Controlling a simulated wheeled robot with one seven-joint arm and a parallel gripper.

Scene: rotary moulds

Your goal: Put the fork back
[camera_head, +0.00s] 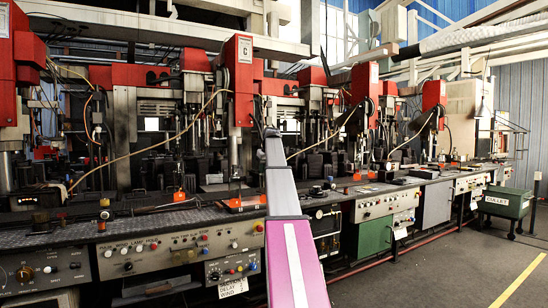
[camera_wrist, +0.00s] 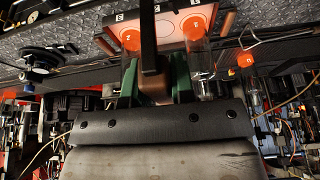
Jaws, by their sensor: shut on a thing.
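My gripper (camera_wrist: 154,82) shows in the wrist view with two green fingers. They are closed on a brown block at the end of a dark bar, which I take to be the fork (camera_wrist: 149,40). The bar reaches up over a pinkish plate with an orange edge and small marks (camera_wrist: 170,24). I cannot make out the fork's prongs or whether it touches the plate. In the head view my gripper and the fork cannot be made out clearly beyond my arm; an orange-edged plate (camera_head: 243,204) lies on the bench left of the arm.
In the wrist view, orange-capped clear containers (camera_wrist: 130,40), (camera_wrist: 194,28) stand close beside the fork, with another orange cap (camera_wrist: 245,59) to the right. The textured bench (camera_wrist: 60,35) holds a dark knob-like item (camera_wrist: 38,62). Red-headed machines (camera_head: 238,75) stand behind the bench.

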